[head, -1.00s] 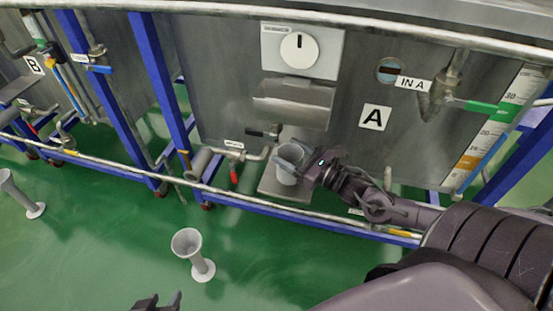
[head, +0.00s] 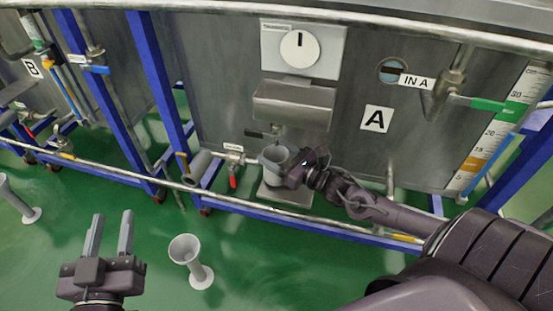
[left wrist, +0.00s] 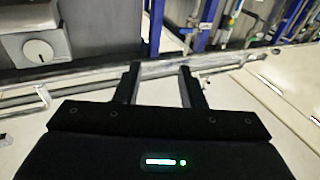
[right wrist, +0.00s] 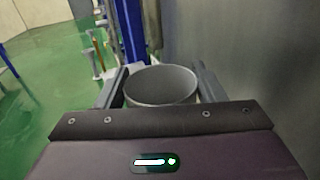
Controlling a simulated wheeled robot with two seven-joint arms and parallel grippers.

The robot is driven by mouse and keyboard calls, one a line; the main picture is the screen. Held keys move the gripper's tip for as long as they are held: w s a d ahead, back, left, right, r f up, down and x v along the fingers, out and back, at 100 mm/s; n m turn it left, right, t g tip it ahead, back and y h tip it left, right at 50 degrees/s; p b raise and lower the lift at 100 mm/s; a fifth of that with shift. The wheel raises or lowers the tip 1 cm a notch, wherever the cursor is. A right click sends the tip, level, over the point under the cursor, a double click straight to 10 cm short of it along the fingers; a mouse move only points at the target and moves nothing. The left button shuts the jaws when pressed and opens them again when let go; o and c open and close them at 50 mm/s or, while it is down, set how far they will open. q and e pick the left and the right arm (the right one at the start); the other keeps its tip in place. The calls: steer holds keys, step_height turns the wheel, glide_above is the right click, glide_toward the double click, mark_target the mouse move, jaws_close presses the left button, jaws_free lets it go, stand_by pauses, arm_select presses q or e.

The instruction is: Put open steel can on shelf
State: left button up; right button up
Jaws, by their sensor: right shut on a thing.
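The open steel can (head: 274,160) is a grey cup with an open top. It is upright in my right gripper (head: 284,158), just above a small metal shelf (head: 288,194) on the front of tank A. In the right wrist view the can (right wrist: 162,84) sits between the two fingers (right wrist: 160,88), its rim facing up. Whether its base touches the shelf cannot be told. My left gripper (head: 109,232) is open and empty at the lower left of the head view. In the left wrist view its fingers (left wrist: 162,88) stand apart with nothing between.
Tank A has a spout (head: 275,132), a metal box (head: 294,104) and a dial (head: 299,49) above the can. A valve with a red handle (head: 233,175) is left of it. A rail (head: 300,212) runs below. A grey funnel-shaped stand (head: 190,258) stands on the green floor.

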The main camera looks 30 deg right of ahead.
arm_select(q)
step_height(320, 180, up, 4)
steer(key=shift+s+a+t, duration=0.1)
steer(key=shift+a+t, duration=0.05)
steer(key=shift+t, duration=0.85)
arm_select(e)
steer(key=shift+f, duration=0.55)
arm_select(q)
steer(key=shift+h, duration=0.3)
steer(key=shift+r, duration=0.3)
arm_select(e)
steer(key=shift+f, duration=0.1)
arm_select(q)
steer(key=shift+a+r+t, duration=0.1)
steer(key=shift+t, duration=0.2)
arm_select(e)
steer(key=o, duration=1.5)
steer(key=shift+c, duration=0.2)
